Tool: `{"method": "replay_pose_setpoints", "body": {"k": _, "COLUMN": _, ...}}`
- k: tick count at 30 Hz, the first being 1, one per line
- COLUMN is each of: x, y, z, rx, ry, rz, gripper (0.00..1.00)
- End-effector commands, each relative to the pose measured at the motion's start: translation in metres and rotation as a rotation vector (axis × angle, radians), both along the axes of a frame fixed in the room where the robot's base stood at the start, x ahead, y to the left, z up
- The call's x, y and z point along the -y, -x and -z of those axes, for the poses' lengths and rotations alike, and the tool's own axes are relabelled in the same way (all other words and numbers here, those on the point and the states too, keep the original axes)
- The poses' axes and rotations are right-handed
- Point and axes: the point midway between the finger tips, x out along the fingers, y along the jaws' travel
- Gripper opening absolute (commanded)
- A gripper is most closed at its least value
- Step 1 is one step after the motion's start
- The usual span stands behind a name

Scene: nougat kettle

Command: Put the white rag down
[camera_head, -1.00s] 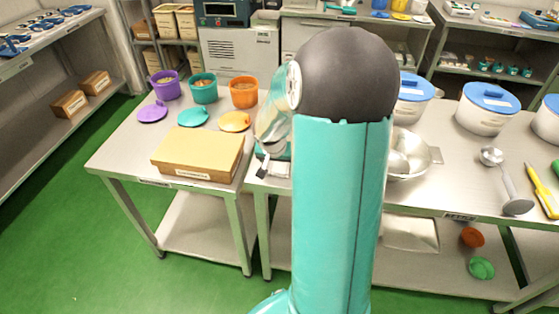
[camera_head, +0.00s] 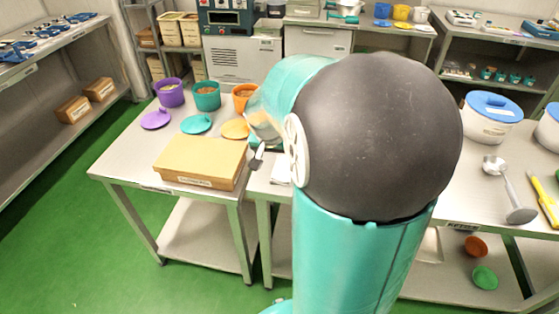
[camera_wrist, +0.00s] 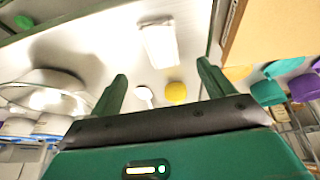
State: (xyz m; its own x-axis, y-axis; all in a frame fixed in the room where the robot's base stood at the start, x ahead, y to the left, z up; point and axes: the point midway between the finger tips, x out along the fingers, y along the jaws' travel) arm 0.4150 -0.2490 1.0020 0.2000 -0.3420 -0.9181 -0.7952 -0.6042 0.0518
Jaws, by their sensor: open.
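The white rag (camera_wrist: 160,42) lies folded on the metal table in the wrist view, just past my fingertips and apart from them. In the head view, a small part of the rag (camera_head: 281,172) shows at the table's left end, with my arm hiding the rest. My gripper (camera_wrist: 162,70) is open, with nothing between its two green fingers. In the head view, only a dark finger of my gripper (camera_head: 257,160) shows, above the table between the cardboard box and the rag.
A cardboard box (camera_head: 200,162) sits on the left table, near purple (camera_head: 170,93), teal (camera_head: 207,96) and orange tubs with lids. A metal bowl (camera_wrist: 45,85) stands on the table in the wrist view. A ladle (camera_head: 508,190) lies at the right.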

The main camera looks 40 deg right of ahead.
Motion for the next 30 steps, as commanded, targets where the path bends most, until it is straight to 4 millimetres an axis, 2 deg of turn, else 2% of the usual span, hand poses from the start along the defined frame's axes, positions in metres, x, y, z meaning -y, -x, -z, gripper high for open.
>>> {"method": "replay_pose_setpoints", "body": {"k": 5, "x": -0.008, "y": 0.003, "z": -0.014, "rx": 0.0, "ry": 0.002, "rz": -0.01, "gripper": 0.81}}
{"method": "replay_pose_setpoints", "body": {"k": 8, "x": -0.027, "y": 0.006, "z": -0.026, "rx": -0.003, "ry": 0.015, "rz": -0.062, "gripper": 0.81}}
{"method": "replay_pose_setpoints", "body": {"k": 11, "x": -0.062, "y": 0.013, "z": -0.046, "rx": -0.002, "ry": 0.033, "rz": -0.164, "gripper": 0.81}}
{"method": "replay_pose_setpoints", "body": {"k": 14, "x": -0.105, "y": 0.028, "z": -0.068, "rx": 0.003, "ry": 0.048, "rz": -0.299, "gripper": 0.81}}
{"method": "replay_pose_setpoints", "body": {"k": 21, "x": -0.197, "y": 0.082, "z": -0.1, "rx": 0.049, "ry": 0.035, "rz": -0.646, "gripper": 0.81}}
{"method": "replay_pose_setpoints", "body": {"k": 25, "x": -0.23, "y": 0.11, "z": -0.106, "rx": 0.084, "ry": 0.012, "rz": -0.811, "gripper": 0.81}}
{"method": "replay_pose_setpoints", "body": {"k": 30, "x": -0.248, "y": 0.128, "z": -0.107, "rx": 0.105, "ry": -0.007, "rz": -0.917, "gripper": 0.81}}
